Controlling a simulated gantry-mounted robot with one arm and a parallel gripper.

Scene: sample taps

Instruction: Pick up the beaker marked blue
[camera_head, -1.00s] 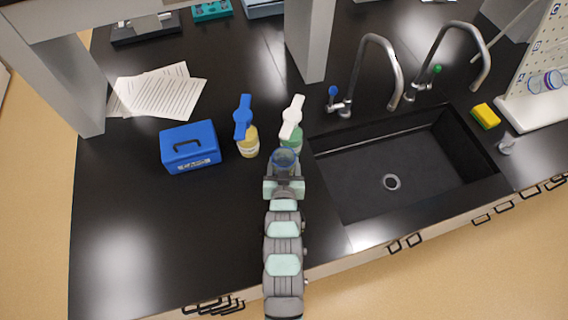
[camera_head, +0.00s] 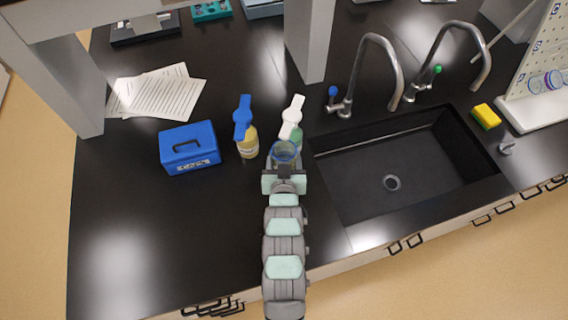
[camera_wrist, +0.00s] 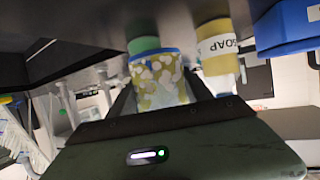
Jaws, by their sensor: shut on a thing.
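The beaker marked blue (camera_head: 285,152) is clear, with a blue band at its rim. In the head view it is at the end of my arm, just left of the sink. My gripper (camera_head: 284,172) is shut on it. In the wrist view the beaker (camera_wrist: 158,82) stands between the fingers of my gripper (camera_wrist: 160,100), its blue rim showing. The fingers and palm hide part of it. I cannot tell for sure whether its base is clear of the bench.
A yellow soap bottle with a blue top (camera_head: 248,144) and a green bottle with a white top (camera_head: 293,118) stand close behind. A blue box (camera_head: 190,148) is at left. The sink (camera_head: 400,170) with two taps is at right. The front-left bench is clear.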

